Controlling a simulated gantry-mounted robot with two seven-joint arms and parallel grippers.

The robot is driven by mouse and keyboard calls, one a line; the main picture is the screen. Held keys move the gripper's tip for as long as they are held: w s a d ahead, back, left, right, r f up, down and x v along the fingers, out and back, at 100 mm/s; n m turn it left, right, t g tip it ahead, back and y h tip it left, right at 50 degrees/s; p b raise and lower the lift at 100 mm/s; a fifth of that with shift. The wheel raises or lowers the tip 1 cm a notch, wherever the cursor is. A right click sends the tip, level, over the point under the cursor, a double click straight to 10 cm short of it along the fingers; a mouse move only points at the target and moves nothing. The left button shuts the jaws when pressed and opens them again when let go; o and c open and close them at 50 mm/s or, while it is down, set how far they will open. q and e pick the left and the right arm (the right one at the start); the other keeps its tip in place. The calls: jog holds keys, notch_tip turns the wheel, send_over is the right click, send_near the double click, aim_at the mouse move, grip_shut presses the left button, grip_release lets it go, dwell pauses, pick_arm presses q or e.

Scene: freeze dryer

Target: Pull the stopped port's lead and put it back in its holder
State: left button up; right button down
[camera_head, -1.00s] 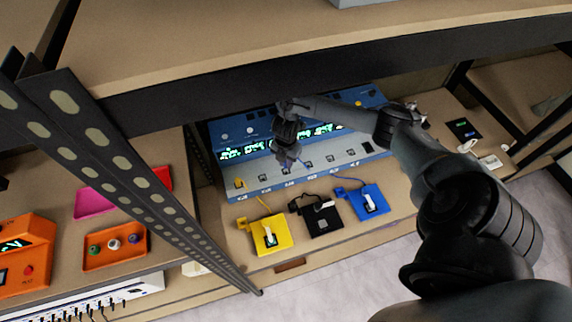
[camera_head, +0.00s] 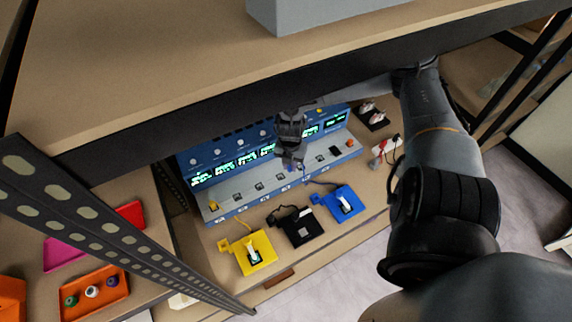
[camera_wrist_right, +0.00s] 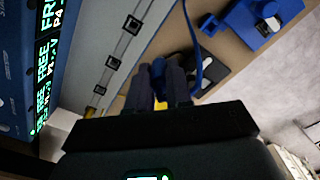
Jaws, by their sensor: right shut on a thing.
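The blue-and-grey unit (camera_head: 238,190) has a row of ports along its pale ledge and green displays behind them; in the right wrist view one display (camera_wrist_right: 47,55) reads FREE. My right gripper (camera_head: 291,163) is over the ledge, its fingers (camera_wrist_right: 160,88) shut on the blue lead's plug (camera_wrist_right: 158,68). Whether the plug touches a port is hidden. The blue lead (camera_wrist_right: 193,45) runs from it toward the blue holder (camera_head: 345,205). The black holder (camera_head: 298,236) and yellow holder (camera_head: 262,262) stand to its left. A yellow plug (camera_head: 213,205) sits at the leftmost port. My left gripper is out of view.
A shelf edge (camera_head: 200,110) overhangs the unit closely. A perforated upright (camera_head: 130,240) stands at the left, with an orange tray (camera_head: 112,292) beyond it. Red and white clips (camera_head: 384,148) lie to the right. The bench in front of the holders is narrow.

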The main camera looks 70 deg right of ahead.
dwell(0.4)
jog(key=shift+f+b, duration=2.1)
jog(key=shift+f, duration=0.75)
jog(key=shift+s+r+p, duration=0.2)
jog(key=shift+s+p, duration=0.1)
jog(key=shift+p, duration=0.25)
jog(key=s+p, duration=1)
jog(key=p, duration=0.1)
jog(key=shift+a+f, duration=0.15)
jog(key=shift+f, duration=0.05)
